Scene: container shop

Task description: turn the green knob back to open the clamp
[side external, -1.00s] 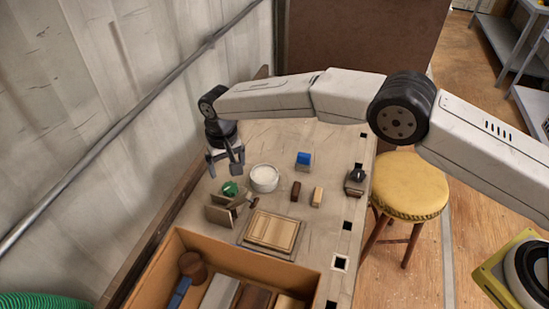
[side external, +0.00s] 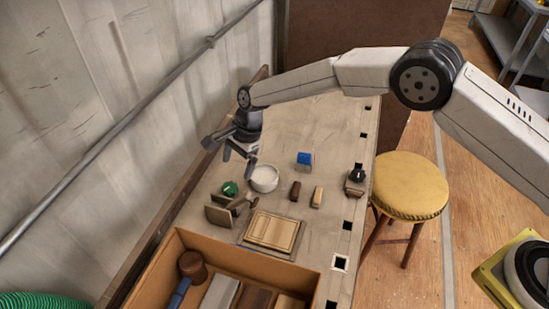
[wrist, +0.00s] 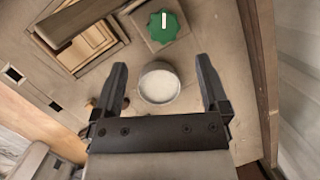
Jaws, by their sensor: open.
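The green knob (side external: 230,188) sits low on the bench at the left of the white-topped round container. In the wrist view the knob (wrist: 163,25) is lobed, with a white mark on top, on a square grey-brown base (wrist: 150,42). A clamp with upright wooden jaws (side external: 220,213) stands just in front of the knob in the side view. My gripper (side external: 238,160) is open and empty, above the bench behind the knob. In the wrist view its fingers (wrist: 162,78) spread on either side of the round container, and the knob lies beyond the fingertips.
The white-topped round container (side external: 264,178) stands close to the knob. A wooden panel on a tray (side external: 242,246), a blue-topped block (side external: 304,160), small wooden blocks (side external: 317,197) and a black knob on a base (side external: 357,176) are nearby. A cardboard box (side external: 174,243) is in front.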

